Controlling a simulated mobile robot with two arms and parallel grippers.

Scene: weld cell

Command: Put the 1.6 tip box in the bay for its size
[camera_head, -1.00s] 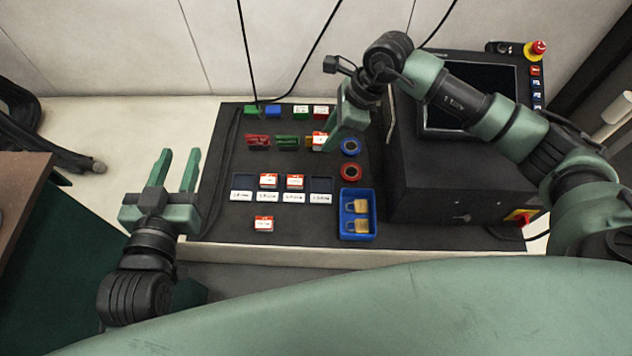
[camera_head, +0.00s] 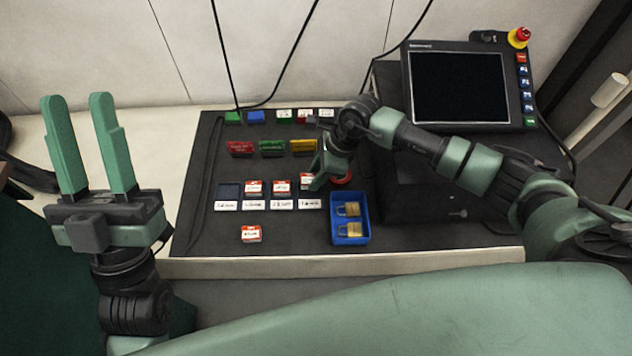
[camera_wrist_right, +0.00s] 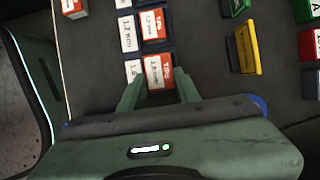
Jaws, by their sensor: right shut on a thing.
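The 1.6 tip box (camera_wrist_right: 159,72) is red and white. It sits between the fingers of my right gripper (camera_wrist_right: 160,90), which is shut on it. In the head view the box (camera_head: 305,181) is at the rightmost bay of the row, behind that bay's white label (camera_head: 310,203), partly hidden by my right gripper (camera_head: 317,176). The wrist view shows a label reading 1.6 (camera_wrist_right: 135,71) beside it. Whether the box rests on the bay floor I cannot tell. My left gripper (camera_head: 85,125) is open and empty, left of the bench.
Two similar boxes (camera_head: 253,187) (camera_head: 281,185) occupy the middle bays; the leftmost bay (camera_head: 229,190) is empty. Another box (camera_head: 251,234) lies in front. A blue tray (camera_head: 336,238) with padlocks stands at right. Coloured plates (camera_head: 271,147) stand behind. The black controller (camera_head: 420,185) is at right.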

